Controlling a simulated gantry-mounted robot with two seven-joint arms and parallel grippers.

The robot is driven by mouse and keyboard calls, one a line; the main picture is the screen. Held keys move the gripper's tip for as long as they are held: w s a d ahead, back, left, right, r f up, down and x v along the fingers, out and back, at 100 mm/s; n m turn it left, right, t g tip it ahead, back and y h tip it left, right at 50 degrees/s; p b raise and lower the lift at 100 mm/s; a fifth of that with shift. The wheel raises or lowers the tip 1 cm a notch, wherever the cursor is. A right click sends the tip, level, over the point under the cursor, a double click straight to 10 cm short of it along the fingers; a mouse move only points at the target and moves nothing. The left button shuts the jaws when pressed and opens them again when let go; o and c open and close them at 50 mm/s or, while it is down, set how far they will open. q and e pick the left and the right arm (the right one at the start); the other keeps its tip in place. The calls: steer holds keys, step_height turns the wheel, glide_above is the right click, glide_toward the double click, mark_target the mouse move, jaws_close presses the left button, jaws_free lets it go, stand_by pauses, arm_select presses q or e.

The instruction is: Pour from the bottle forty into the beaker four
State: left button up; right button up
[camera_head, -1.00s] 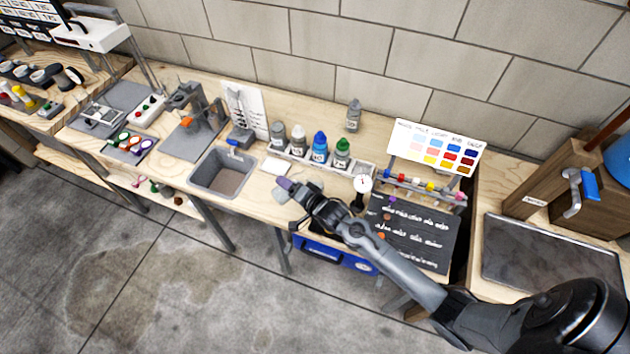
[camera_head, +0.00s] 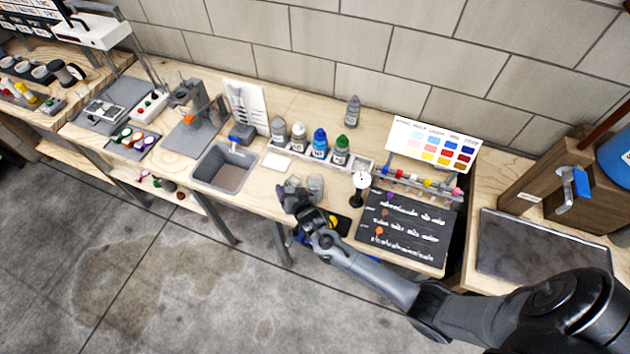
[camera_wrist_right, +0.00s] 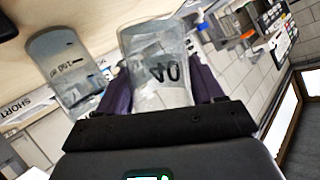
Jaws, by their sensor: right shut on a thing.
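The right wrist view shows a clear bottle marked 40 (camera_wrist_right: 163,68) between the dark purple fingers of my right gripper (camera_wrist_right: 160,92), which is shut on it. The bottle also shows small in the head view (camera_head: 291,184). A clear beaker with printed graduations (camera_wrist_right: 66,68) stands beside the bottle in the wrist view, apart from it. In the head view the beaker (camera_head: 316,186) is just right of my right gripper (camera_head: 287,193), near the bench's front edge. I cannot read a four on it, nor tell whether liquid is flowing. My left gripper is not in view.
A grey sink (camera_head: 224,168) is further left.

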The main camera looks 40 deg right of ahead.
steer(key=shift+w+a+f+n+b, duration=0.15)
steer(key=shift+f+b, duration=0.15)
steer(key=shift+f, duration=0.3)
steer(key=shift+s+a+f+n+b, duration=0.15)
steer(key=shift+f+b, duration=0.15)
steer(key=shift+f, duration=0.25)
steer(key=shift+w+a+n+h, duration=0.1)
steer(key=shift+a+n+h, duration=0.05)
steer(key=shift+n+h, duration=0.2)
steer(key=shift+w+a+f+n+h, duration=0.15)
steer(key=shift+a+n+h, duration=0.1)
steer(key=shift+n+h, duration=0.15)
steer(key=shift+a+n+h, duration=0.1)
steer(key=shift+n+h, duration=0.25)
step_height(320, 180, up, 5)
steer(key=p, duration=0.4)
steer(key=shift+p, duration=0.35)
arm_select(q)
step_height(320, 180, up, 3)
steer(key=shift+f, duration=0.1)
arm_select(e)
steer(key=shift+f, duration=0.1)
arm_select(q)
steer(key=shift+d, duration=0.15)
